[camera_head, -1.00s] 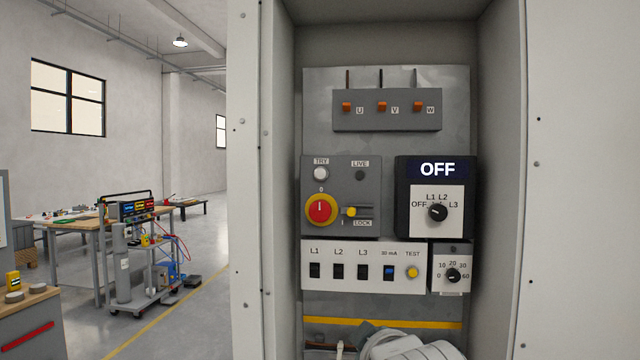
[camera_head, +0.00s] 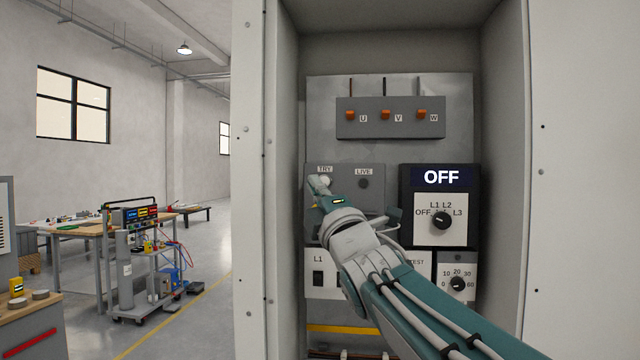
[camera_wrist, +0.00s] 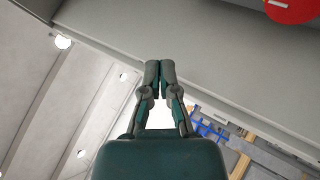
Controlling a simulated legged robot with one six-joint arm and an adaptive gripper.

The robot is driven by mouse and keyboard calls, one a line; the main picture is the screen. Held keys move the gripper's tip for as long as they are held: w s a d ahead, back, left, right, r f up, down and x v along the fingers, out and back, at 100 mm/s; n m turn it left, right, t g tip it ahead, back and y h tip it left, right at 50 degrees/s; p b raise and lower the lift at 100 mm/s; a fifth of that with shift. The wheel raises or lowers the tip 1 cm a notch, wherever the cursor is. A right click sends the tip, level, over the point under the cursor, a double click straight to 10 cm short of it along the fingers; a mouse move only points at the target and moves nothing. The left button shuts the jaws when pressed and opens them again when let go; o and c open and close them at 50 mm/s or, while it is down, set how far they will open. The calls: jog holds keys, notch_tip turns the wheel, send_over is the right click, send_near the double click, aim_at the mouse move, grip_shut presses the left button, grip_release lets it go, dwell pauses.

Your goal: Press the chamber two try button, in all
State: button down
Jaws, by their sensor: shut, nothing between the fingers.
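The white TRY button (camera_head: 326,180) sits under its TRY label (camera_head: 325,169) at the upper left of the grey switch panel (camera_head: 344,176) in the head view. My gripper (camera_head: 318,182) is shut and empty, its tips at the button and partly covering it. I cannot tell whether the tips touch it. The dark LIVE lamp (camera_head: 364,184) is right of the button. My arm hides the red and yellow rotary switch in the head view; part of a red disc (camera_wrist: 290,8) shows at the top right of the wrist view. The wrist view shows my two fingertips (camera_wrist: 159,66) together.
Right of the panel are a display reading OFF (camera_head: 441,177) and a selector knob (camera_head: 441,221). Three orange levers (camera_head: 394,115) are above. The cabinet's left wall (camera_head: 284,120) stands close to my gripper. My arm covers most of the breaker row below.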

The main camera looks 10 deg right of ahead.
aim_at(325, 182)
jog(key=shift+w, duration=0.1)
jog(key=w+d, duration=0.2)
jog(key=w, duration=0.6)
jog(key=shift+w+d, duration=0.15)
jog(key=shift+d, duration=0.2)
jog(key=shift+w+d, duration=0.1)
dwell(1.1)
jog(key=shift+w+d, duration=0.1)
jog(key=shift+w, duration=0.1)
jog(key=shift+w+d, duration=0.15)
jog(key=shift+w, duration=0.35)
dwell(0.8)
jog(key=shift+s, duration=0.1)
jog(key=shift+s+a, duration=0.3)
jog(key=shift+s, duration=0.5)
jog(key=shift+r, duration=0.1)
